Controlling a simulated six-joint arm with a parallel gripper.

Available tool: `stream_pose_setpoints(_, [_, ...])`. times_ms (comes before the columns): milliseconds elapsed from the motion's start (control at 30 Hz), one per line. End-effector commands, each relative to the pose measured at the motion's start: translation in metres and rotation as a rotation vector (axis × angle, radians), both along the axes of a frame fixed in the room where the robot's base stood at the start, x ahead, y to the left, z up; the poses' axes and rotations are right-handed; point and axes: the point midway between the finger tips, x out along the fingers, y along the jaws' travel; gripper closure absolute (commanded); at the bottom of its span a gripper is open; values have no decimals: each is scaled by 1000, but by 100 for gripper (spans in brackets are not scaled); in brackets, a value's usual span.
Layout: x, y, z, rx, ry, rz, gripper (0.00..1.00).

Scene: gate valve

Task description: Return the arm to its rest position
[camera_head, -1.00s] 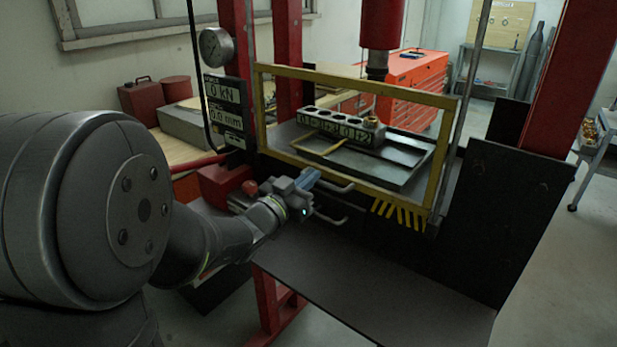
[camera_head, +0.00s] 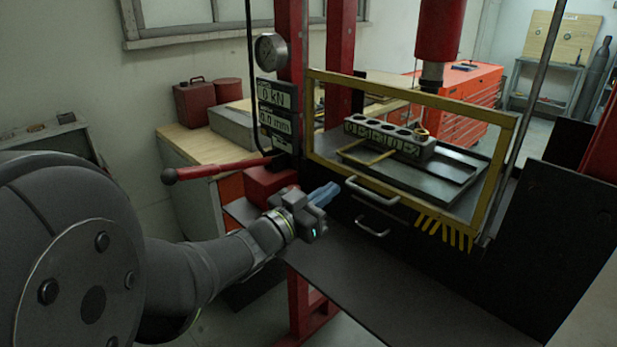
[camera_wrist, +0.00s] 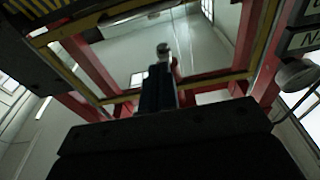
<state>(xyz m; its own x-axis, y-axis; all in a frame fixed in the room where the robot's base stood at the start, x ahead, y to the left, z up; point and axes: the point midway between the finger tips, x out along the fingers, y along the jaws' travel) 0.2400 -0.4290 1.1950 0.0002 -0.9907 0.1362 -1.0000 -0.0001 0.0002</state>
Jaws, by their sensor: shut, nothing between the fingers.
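My gripper (camera_head: 324,193) is at the end of my outstretched arm, in front of the red press, just left of the grey handles (camera_head: 372,192). Its blue-grey fingers are shut with nothing between them. In the wrist view the closed fingers (camera_wrist: 158,88) point up toward the yellow guard frame and the ceiling. In the head view they look close to the upper handle, but I see a small gap and cannot tell its depth.
The yellow guard frame (camera_head: 410,88) stands before a tray (camera_head: 440,190) holding a block with several holes (camera_head: 390,138). A red lever (camera_head: 215,169) sticks out left of the press. A dark shelf (camera_head: 390,290) lies below my gripper. An orange tool cabinet (camera_head: 475,100) stands behind.

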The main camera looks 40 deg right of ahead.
Motion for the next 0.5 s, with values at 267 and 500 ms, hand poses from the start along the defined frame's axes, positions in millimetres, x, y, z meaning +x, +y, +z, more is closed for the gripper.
stream_pose_setpoints(267, [0,2,0,-1,0,0,100])
stream_pose_setpoints(500, [0,-5,1,-2,-1,-2,100])
